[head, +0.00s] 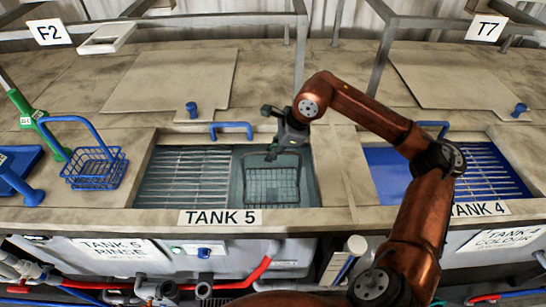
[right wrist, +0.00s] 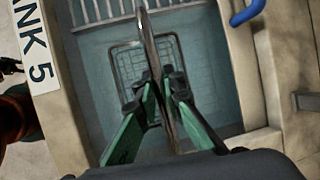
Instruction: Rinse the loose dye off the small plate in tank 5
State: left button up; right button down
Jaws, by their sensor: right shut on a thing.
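Tank 5 (head: 137,190) is an open tank with grey-green liquid, with a slatted rack over its left half. A grey wire basket (head: 272,187) is in the right half and appears to sit in the liquid; it also shows in the right wrist view (right wrist: 128,62). My right gripper (head: 272,152) is above the basket. In the right wrist view its green fingers (right wrist: 157,88) are shut on the basket's metal handle (right wrist: 147,40). I cannot make out the small plate in either view. My left gripper is not in view.
A blue wire basket (head: 95,170) with a raised handle stands left of tank 5, near a green tool (head: 32,122). Tank 4 (head: 388,176) with blue liquid is to the right. Flat lids (head: 175,78) lie behind. A blue handle (head: 231,126) is at tank 5's back edge.

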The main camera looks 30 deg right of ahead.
notch_tip(320, 180, up, 19)
jog(key=p, duration=1.2)
jog(key=shift+f, duration=0.2)
